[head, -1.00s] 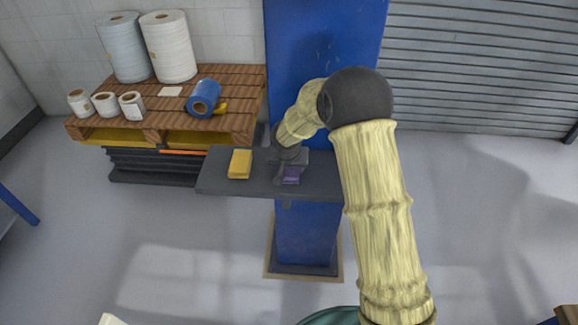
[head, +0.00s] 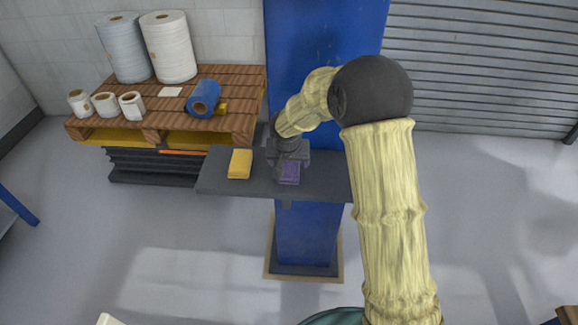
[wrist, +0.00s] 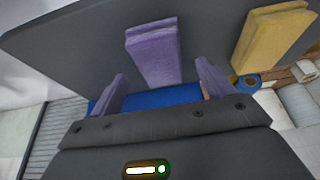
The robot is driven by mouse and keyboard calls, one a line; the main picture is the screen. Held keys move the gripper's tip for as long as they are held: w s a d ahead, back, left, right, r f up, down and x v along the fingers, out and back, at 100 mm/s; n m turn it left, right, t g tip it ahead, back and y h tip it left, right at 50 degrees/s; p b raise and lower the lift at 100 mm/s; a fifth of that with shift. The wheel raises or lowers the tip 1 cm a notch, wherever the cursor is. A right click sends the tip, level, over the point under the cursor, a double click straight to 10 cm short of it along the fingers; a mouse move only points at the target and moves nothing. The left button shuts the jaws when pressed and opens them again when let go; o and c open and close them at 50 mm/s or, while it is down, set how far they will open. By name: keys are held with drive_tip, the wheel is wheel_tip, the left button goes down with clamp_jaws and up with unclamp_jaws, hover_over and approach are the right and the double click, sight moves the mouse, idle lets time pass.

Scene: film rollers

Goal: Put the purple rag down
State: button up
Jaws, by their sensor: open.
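The purple rag (head: 289,172) is a folded block lying on the dark grey shelf (head: 325,180), in front of the blue pillar. In the wrist view the purple rag (wrist: 154,53) lies on the shelf surface (wrist: 75,50), beyond the fingertips. My gripper (head: 289,160) is just above and behind the rag in the head view. In the wrist view my gripper (wrist: 158,85) has its two fingers spread wide with nothing between them, and the rag shows apart from them.
A yellow folded rag (head: 240,164) lies on the shelf to the left of the purple one. A wooden pallet (head: 235,95) with white rolls and a blue roll (head: 203,97) stands further left. Shelf space between the two rags is clear.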

drive_tip(key=v, duration=0.7)
drive_tip(key=shift+r+b, duration=0.3)
drive_tip(key=shift+r, duration=0.1)
drive_tip(key=shift+s, duration=0.15)
drive_tip(key=s+d+f+g, duration=0.2)
drive_tip(key=s+d, duration=1.6)
drive_tip(key=s, duration=0.4)
drive_tip(key=shift+s, duration=0.1)
drive_tip(key=shift+c, duration=0.4)
